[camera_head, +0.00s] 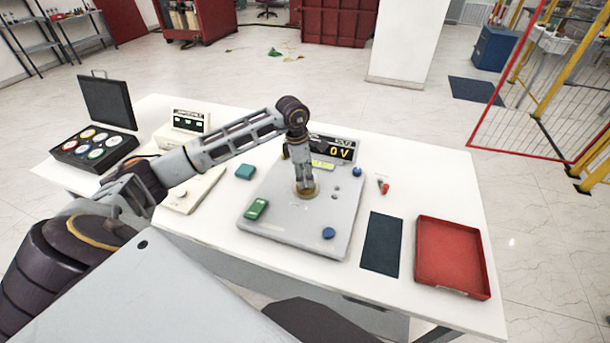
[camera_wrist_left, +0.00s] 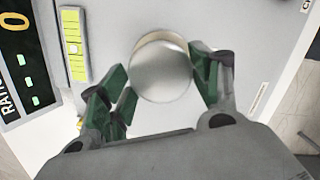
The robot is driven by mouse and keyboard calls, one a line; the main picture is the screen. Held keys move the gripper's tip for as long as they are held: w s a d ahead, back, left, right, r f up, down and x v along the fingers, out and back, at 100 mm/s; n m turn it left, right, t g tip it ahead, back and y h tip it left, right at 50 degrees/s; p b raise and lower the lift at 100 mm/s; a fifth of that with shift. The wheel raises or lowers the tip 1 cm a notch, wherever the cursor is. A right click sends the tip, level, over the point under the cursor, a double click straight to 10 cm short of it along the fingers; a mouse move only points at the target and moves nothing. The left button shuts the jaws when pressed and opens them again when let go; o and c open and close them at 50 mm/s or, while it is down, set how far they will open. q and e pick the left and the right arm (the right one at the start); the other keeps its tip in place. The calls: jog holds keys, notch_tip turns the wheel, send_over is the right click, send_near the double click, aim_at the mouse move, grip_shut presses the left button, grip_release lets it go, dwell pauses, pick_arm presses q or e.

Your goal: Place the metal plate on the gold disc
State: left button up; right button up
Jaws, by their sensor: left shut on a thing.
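My left gripper (camera_head: 306,187) reaches down over the grey board on the table. In the left wrist view my left gripper (camera_wrist_left: 162,85) has its green-padded fingers shut on the round silver metal plate (camera_wrist_left: 160,72). The plate lies over the gold disc, whose tan edge (camera_wrist_left: 158,37) shows along one side. In the head view the gold disc (camera_head: 313,193) sits near the middle of the grey board (camera_head: 290,222). Whether the plate touches the disc I cannot tell. My right gripper is not in view.
The board carries a display reading 0 V (camera_head: 333,150), a green block (camera_head: 256,208) and blue knobs (camera_head: 328,232). A red tray (camera_head: 450,287) and a dark mat (camera_head: 381,244) lie to the right. An open black case (camera_head: 95,148) holds several colored discs at left.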

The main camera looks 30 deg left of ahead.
pick_arm(q)
jog(key=shift+f, duration=0.55)
jog(key=shift+f, duration=0.2)
jog(key=o, duration=1.1)
jog(key=shift+o, duration=0.2)
jog(key=shift+r, duration=0.15)
jog(key=shift+r, duration=0.2)
notch_tip(320, 180, up, 12)
jog(key=s+a+b, duration=0.1)
jog(key=b, duration=0.1)
jog(key=shift+a+f, duration=0.25)
